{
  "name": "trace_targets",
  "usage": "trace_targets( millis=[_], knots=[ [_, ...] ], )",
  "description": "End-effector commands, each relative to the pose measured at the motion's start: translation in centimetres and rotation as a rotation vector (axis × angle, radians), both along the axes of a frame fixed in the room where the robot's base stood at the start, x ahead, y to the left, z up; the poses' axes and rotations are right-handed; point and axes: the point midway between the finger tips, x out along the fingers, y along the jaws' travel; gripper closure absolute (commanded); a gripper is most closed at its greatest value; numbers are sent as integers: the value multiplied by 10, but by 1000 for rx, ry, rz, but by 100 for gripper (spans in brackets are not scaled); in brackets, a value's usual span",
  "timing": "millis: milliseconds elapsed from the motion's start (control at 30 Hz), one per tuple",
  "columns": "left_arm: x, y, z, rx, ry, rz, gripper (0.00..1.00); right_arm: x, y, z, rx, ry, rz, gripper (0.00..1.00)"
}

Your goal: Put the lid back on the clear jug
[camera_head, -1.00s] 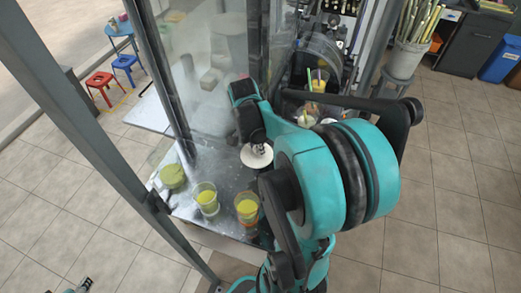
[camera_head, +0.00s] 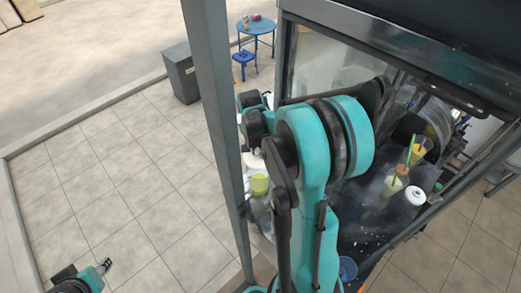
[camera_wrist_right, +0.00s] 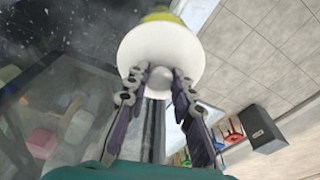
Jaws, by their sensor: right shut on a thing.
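The white round lid (camera_wrist_right: 160,48) is held in the fingertips of my right gripper (camera_wrist_right: 160,78) in the right wrist view. In the head view the lid (camera_head: 254,160) shows partly, below my right gripper (camera_head: 260,138) and just above the clear jug in the picture. The clear jug (camera_head: 259,185) holds yellow-green juice, and my arm hides part of it. In the right wrist view yellow-green (camera_wrist_right: 160,15) shows past the lid's far edge. I cannot tell whether lid and jug touch. My left gripper (camera_head: 103,266) is at the lower left, over the floor; its opening is unclear.
A grey frame post (camera_head: 215,110) stands close left of the jug. On the metal counter (camera_head: 365,225) are a cup of orange drink (camera_head: 416,151), a cup with a green straw (camera_head: 394,184) and a white round item (camera_head: 415,196). Tiled floor lies open at left.

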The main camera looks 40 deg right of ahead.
Motion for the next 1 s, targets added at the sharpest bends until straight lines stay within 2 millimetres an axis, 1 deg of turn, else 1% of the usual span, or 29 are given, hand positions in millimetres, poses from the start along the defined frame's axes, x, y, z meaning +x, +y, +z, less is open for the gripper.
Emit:
trace_targets(
  millis=[367,500,600,733,1000],
  knots=[
    [0,0,-24,0,0,0,60,0,0,-35,0,0,-2,100],
    [0,0,-36,0,0,0,60,0,0,-50,0,0,-2,100],
    [0,0,-43,0,0,0,60,0,0,-57,0,0,-2,100],
    [0,0,-46,0,0,0,60,0,0,-61,0,0,-2,100],
    [0,0,-45,0,0,0,60,0,0,-60,0,0,-2,100]
  ],
)
